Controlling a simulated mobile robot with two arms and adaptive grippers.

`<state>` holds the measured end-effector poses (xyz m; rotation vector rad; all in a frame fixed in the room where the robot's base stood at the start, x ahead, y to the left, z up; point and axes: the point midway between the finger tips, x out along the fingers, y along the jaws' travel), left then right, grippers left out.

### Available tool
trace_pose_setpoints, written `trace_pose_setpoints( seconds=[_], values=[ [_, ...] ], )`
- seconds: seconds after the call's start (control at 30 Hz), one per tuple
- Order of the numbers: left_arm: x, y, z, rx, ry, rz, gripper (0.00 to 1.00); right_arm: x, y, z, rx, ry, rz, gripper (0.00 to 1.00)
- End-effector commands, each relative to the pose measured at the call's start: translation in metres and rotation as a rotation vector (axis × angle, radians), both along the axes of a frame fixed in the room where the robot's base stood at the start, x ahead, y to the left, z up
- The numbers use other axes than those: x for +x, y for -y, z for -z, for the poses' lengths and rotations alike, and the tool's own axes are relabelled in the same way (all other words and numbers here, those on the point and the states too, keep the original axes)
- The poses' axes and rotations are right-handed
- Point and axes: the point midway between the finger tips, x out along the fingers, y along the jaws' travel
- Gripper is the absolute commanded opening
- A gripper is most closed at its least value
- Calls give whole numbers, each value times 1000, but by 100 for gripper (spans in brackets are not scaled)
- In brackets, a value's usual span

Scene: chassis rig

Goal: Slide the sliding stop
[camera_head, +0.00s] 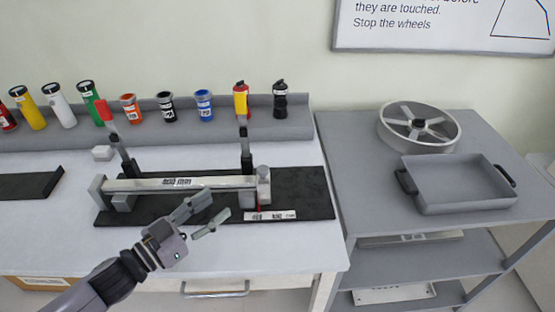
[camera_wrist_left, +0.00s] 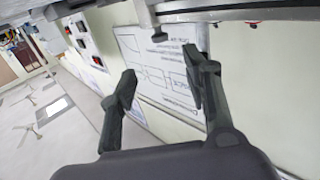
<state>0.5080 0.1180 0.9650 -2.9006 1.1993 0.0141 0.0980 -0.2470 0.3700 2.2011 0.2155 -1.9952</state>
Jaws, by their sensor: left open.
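The rig's pale horizontal bar (camera_head: 150,184) lies across a black mat (camera_head: 315,195) on the bench. A light grey block with a round knob (camera_head: 263,185), which looks like the sliding stop, sits at the bar's right end. My left gripper (camera_head: 218,205) is open and empty, in front of the bar and to the left of that block. In the left wrist view its two dark fingers (camera_wrist_left: 160,80) stand apart with nothing between them. A metal bar (camera_wrist_left: 225,8) and a small knob-ended pin (camera_wrist_left: 159,36) show above them. My right gripper is not in view.
Two upright clamps, one with a red handle (camera_head: 104,110) and one dark (camera_head: 246,150), rise behind the bar. A label strip (camera_head: 270,215) lies on the mat's front. Bottles line the back shelf (camera_head: 220,130). A cart with a grey tray (camera_head: 460,185) stands at the right.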

Motion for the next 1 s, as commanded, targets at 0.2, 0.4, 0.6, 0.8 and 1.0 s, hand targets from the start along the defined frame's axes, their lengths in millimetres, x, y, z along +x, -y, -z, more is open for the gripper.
trace_pose_setpoints(
  seconds=[0.2,0.4,0.6,0.8,1.0],
  values=[
    [18,17,-3,-3,4,2,45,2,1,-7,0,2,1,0],
    [48,49,-4,-4,4,2,45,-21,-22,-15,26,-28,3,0],
    [79,80,-3,-4,2,3,45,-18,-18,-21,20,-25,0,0],
    [105,106,-1,-1,1,2,45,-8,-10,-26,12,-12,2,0],
    [119,120,1,-1,1,1,45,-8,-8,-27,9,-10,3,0]
  ],
)
